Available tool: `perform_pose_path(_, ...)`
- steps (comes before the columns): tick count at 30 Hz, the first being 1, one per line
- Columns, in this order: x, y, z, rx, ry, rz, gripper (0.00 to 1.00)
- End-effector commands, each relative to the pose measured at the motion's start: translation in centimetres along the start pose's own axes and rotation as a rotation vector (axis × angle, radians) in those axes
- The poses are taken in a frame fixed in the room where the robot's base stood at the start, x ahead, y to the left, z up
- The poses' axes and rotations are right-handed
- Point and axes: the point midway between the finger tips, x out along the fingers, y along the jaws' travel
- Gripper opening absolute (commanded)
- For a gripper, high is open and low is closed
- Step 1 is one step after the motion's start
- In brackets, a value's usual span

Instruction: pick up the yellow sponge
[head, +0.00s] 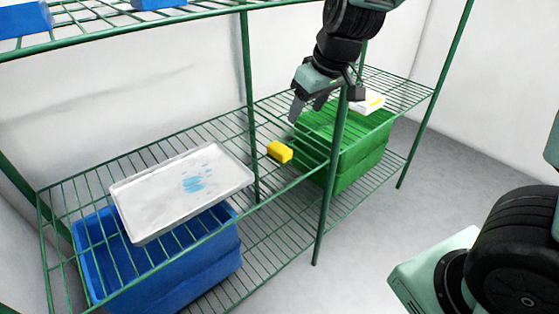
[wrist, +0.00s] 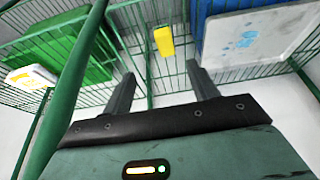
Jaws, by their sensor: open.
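The yellow sponge (head: 279,152) lies on the middle wire shelf (head: 215,133), to the right of a white tray. In the wrist view the sponge (wrist: 164,41) shows beyond the fingertips, roughly in line with the gap between them. My gripper (head: 306,108) is open and empty. It hangs above the shelf, to the right of the sponge in the head view, apart from it. In the wrist view the two fingers of my gripper (wrist: 160,72) are spread wide with nothing between them.
A white tray (head: 150,206) with blue stains lies on the same shelf. A green post (head: 333,165) stands close to my gripper. A white and yellow item (head: 367,104) is at the shelf's right. A blue crate (head: 190,277) and green crate (head: 350,165) sit below.

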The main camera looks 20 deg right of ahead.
Motion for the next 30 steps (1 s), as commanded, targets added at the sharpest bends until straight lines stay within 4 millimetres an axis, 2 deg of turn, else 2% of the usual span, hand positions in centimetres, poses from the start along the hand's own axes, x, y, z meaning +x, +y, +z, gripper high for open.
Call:
perform_pose_path(1,-0.1,-0.2,-0.8,-0.019,0.009,-0.005,0.59)
perform_pose_path(5,0.2,-0.4,-1.7,-0.043,0.02,-0.011,0.59)
perform_pose_path(8,1.6,-0.5,-1.6,-0.046,0.019,-0.011,0.59)
perform_pose_path(21,10.5,-0.6,-1.7,-0.046,0.018,-0.011,0.59)
perform_pose_path(30,12.8,-0.7,-1.8,-0.045,0.02,-0.011,0.59)
